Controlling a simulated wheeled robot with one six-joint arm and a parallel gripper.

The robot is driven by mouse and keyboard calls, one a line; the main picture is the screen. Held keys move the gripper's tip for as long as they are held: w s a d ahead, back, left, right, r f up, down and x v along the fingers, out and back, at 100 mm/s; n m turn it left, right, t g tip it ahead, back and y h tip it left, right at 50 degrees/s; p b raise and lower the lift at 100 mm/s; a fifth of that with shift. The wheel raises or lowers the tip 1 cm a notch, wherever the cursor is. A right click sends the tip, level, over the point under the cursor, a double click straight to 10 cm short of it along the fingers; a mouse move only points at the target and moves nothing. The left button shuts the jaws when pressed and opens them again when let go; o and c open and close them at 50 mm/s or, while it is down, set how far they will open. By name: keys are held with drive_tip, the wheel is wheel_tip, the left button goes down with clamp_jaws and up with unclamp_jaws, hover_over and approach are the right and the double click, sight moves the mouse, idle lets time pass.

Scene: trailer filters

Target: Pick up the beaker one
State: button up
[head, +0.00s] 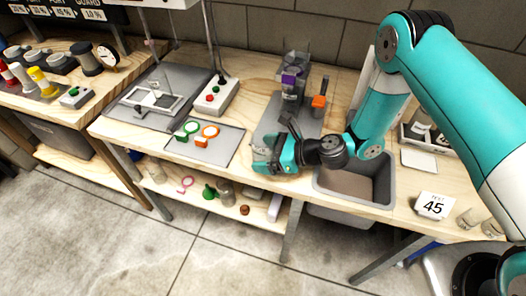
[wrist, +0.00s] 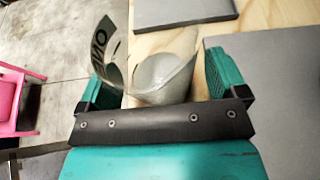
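A clear, greyish beaker (wrist: 165,75) stands on the wooden bench between the two teal fingers of my gripper (wrist: 160,85) in the wrist view. A curved strip with dark lettering (wrist: 108,48) shows at its left side, near the left finger. A gap shows between the beaker and the right finger, so the fingers look open around it rather than closed on it. In the head view my gripper (head: 268,158) is low at the front edge of the bench, left of the sink, and mostly hides the beaker.
A grey sink (head: 355,188) lies right of my gripper. A grey mat (head: 222,148) with green and orange rings lies to the left. Behind are an orange-topped item (head: 320,100) and a purple-marked stand (head: 292,82).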

drive_tip(key=c, duration=1)
drive_tip(key=shift+r, duration=0.2)
